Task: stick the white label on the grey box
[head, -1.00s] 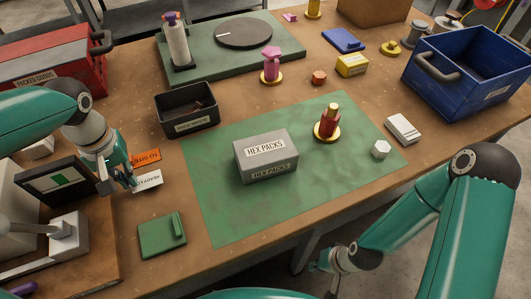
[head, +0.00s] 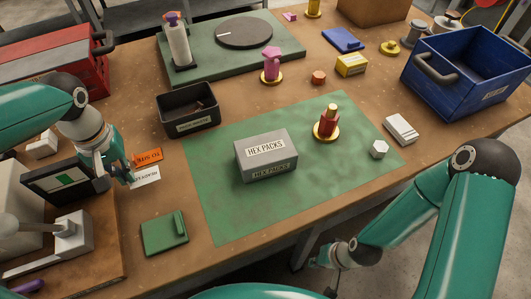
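The grey box (head: 281,171) with "HEX PACKS" markings on its top and front sits on the green mat (head: 225,215). The white label (head: 147,175) is at the left of the table, just below an orange label (head: 148,156). My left gripper (head: 131,180) is at the left edge of the white label, its fingertips touching or very near it. The fingers are too small and partly hidden to tell whether they grip it. My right gripper (head: 316,263) is low at the front, off the table edge, far from the box; its fingers are unclear.
A dark display stand (head: 50,185) is close to my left gripper. A black bin (head: 186,122) stands behind the labels and a green block (head: 164,233) lies in front. The mat's left part is clear.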

